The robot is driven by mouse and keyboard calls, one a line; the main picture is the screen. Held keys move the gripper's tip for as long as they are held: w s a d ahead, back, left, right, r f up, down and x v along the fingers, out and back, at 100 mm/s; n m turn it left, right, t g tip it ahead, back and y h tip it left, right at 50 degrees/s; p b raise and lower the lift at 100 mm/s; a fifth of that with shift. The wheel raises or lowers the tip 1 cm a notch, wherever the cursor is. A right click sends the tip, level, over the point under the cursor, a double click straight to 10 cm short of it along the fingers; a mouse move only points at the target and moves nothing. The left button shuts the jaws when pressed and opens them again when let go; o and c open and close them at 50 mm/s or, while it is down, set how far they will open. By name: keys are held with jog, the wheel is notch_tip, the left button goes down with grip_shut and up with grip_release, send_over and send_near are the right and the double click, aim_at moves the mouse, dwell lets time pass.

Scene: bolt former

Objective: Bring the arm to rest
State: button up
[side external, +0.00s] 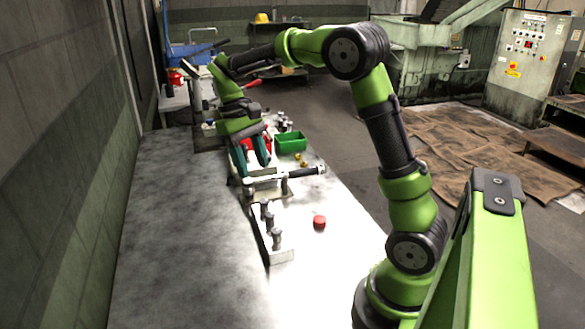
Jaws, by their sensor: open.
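My green arm arches from the lower right over the bench to the left. My gripper (252,160) has two dark teal fingers pointing down, set apart, with nothing seen between them. It hangs over the middle of the bench, above or just behind a metal fixture (268,187) with a bar lying across it. From this angle I cannot tell the exact height of the fingertips above the fixture, or whether they touch anything.
The bench (170,240) is clear on its left and front. A block with upright pegs (272,235), a red round piece (319,222), a green bin (291,142) and small yellow pieces (301,160) stand near my gripper. A wall runs along the left.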

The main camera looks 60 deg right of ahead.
jog(key=s+a+r+t+y, duration=0.1)
jog(key=s+a+r+t, duration=0.3)
jog(key=s+a+t, duration=0.6)
jog(key=s+a, duration=0.1)
jog(key=s, duration=0.2)
jog(key=shift+s+a+r+m+t, duration=0.2)
jog(key=shift+s+m+t, duration=0.1)
jog(key=shift+t, duration=0.1)
